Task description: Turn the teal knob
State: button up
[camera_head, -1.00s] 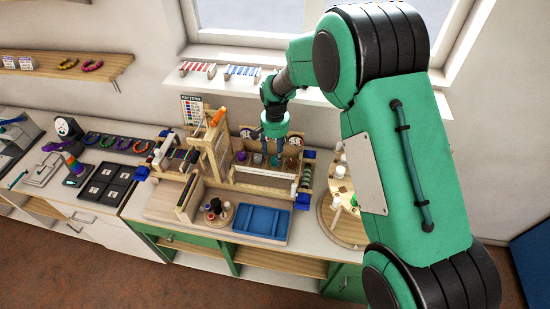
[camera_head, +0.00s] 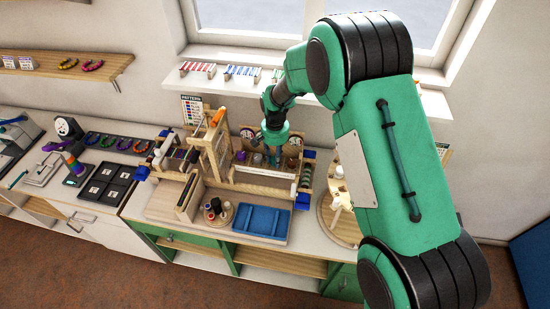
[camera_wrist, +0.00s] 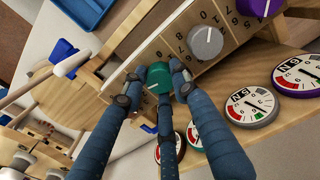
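The teal knob (camera_wrist: 159,73) sits on the wooden numbered panel (camera_wrist: 130,66) in the wrist view, with a white pointer line on it. My gripper (camera_wrist: 156,83) has its blue fingers spread around the knob, one on each side and a third in front. The side fingertips look a little apart from the knob; contact is not clear. A grey knob (camera_wrist: 206,42) and a purple knob (camera_wrist: 258,6) are farther along the panel. In the head view my gripper (camera_head: 274,158) points down over the panel and hides most of the teal knob.
Round gauges with coloured rims, such as the grey-rimmed one (camera_wrist: 251,106), lie beside the knobs. In the head view a blue tray (camera_head: 260,222) is in front of the panel. A wooden frame (camera_head: 214,142) rises to the left, and a round board (camera_head: 340,225) is to the right.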

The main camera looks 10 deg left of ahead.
jog(key=shift+w+n, duration=0.1)
jog(key=shift+n, duration=0.3)
jog(key=shift+n+b, duration=0.35)
jog(key=shift+n, duration=0.85)
jog(key=shift+r+n, duration=0.1)
jog(key=shift+n, duration=1.7)
jog(key=shift+a, duration=0.1)
jog(key=o, duration=1)
jog(key=shift+o, duration=0.8)
notch_tip(320, 180, up, 12)
